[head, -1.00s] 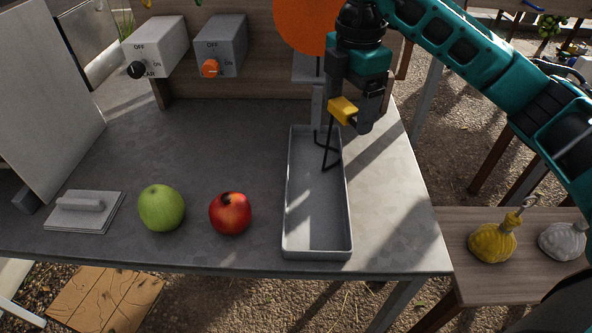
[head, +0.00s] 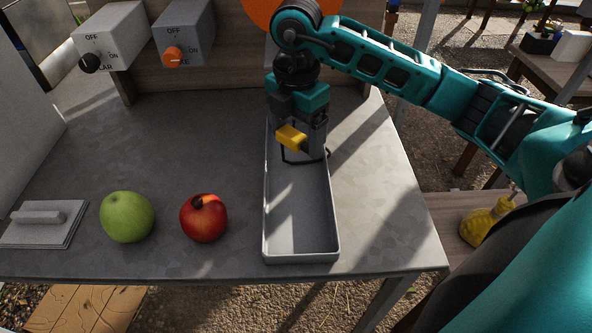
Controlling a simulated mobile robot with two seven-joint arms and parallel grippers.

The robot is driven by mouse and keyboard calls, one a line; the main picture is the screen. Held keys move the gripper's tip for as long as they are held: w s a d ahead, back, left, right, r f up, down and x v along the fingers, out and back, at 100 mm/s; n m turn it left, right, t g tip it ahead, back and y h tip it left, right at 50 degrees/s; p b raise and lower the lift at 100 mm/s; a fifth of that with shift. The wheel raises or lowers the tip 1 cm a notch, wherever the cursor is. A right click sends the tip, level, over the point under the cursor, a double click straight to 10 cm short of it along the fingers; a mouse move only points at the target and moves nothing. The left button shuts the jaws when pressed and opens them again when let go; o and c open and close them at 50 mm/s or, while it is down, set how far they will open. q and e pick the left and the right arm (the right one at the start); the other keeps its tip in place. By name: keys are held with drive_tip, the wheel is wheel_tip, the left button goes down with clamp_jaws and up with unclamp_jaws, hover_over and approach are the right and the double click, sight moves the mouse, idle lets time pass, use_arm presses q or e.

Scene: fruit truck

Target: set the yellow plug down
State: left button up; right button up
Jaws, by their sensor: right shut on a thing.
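The yellow plug (head: 291,138) is held between the fingers of my right gripper (head: 298,140), which points down over the far end of the grey tray (head: 334,228). A black cord hangs from the plug in a loop, down toward the tray's inside. The plug appears to be above the tray floor; whether the cord touches the tray is hard to tell. The gripper hides part of the tray's far end. My left gripper is not in view.
A green apple (head: 127,217), a red apple (head: 203,218) and a grey plate with a handle (head: 42,223) are left of the tray on the grey table (head: 180,130). Two switch boxes (head: 112,38) are on the back panel. A yellow gourd-like thing (head: 486,221) sits on a side table at right.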

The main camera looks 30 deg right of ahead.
sight(297, 179)
wheel_tip(297, 179, down, 9)
drive_tip(key=shift+f+b, duration=0.2)
drive_tip(key=shift+b, duration=0.15)
drive_tip(key=shift+f, duration=0.15)
drive_tip(key=o, duration=0.6)
drive_tip(key=shift+o, duration=1.3)
drive_tip(key=shift+r, duration=0.5)
wheel_tip(297, 179, up, 11)
drive_tip(key=shift+r+p, duration=0.2)
drive_tip(key=shift+p, duration=0.25)
